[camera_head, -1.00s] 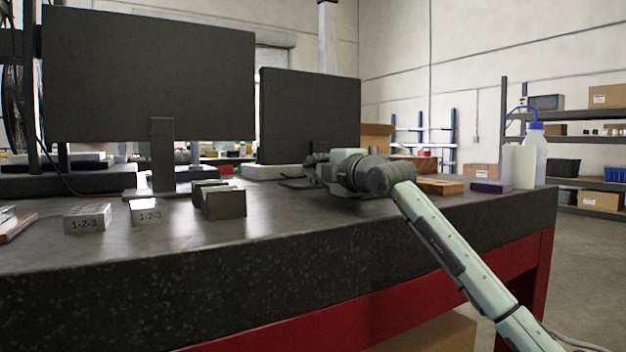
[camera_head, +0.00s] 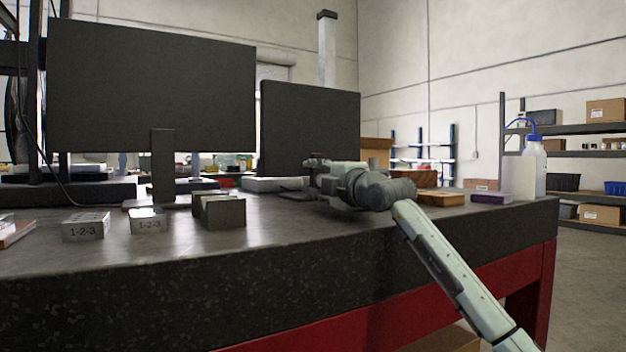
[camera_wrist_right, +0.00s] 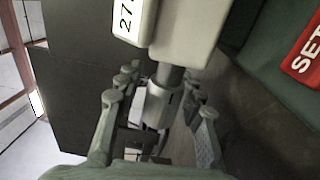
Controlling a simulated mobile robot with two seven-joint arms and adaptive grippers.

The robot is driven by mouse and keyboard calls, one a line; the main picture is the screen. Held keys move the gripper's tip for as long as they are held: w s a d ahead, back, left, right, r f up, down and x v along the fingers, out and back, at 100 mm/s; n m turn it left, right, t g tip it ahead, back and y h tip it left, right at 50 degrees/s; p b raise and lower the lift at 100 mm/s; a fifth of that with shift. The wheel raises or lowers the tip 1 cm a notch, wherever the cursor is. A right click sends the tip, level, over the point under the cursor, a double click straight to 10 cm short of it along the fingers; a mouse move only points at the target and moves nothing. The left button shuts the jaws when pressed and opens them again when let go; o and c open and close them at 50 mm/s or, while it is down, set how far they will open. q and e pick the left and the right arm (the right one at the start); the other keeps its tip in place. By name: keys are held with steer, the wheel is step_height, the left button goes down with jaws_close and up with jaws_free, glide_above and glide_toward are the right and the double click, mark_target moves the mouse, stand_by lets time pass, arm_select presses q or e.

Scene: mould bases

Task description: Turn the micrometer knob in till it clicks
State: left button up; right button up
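In the right wrist view, a silver micrometer knob (camera_wrist_right: 160,104) hangs below a pale grey body (camera_wrist_right: 190,35) on a dark shaft. A white readout showing "27" (camera_wrist_right: 133,20) is at its side, cut off by the frame. The fingers of my right gripper (camera_wrist_right: 160,118) stand on both sides of the knob, with visible gaps, so the gripper looks open around it. In the head view my right gripper (camera_head: 315,177) is low over the bench's far right part, and the micrometer is hidden or too small to make out. My left gripper is in neither view.
Two dark monitors (camera_head: 150,85) (camera_head: 310,130) stand along the bench (camera_head: 130,255). Blocks marked 1-2-3 (camera_head: 86,226) and a dark block (camera_head: 225,213) sit to the left. A purple box (camera_head: 491,198) and a bottle (camera_head: 540,165) are at the right. A red label (camera_wrist_right: 304,52) lies near the knob.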

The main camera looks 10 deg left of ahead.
steer(key=v, duration=1.2)
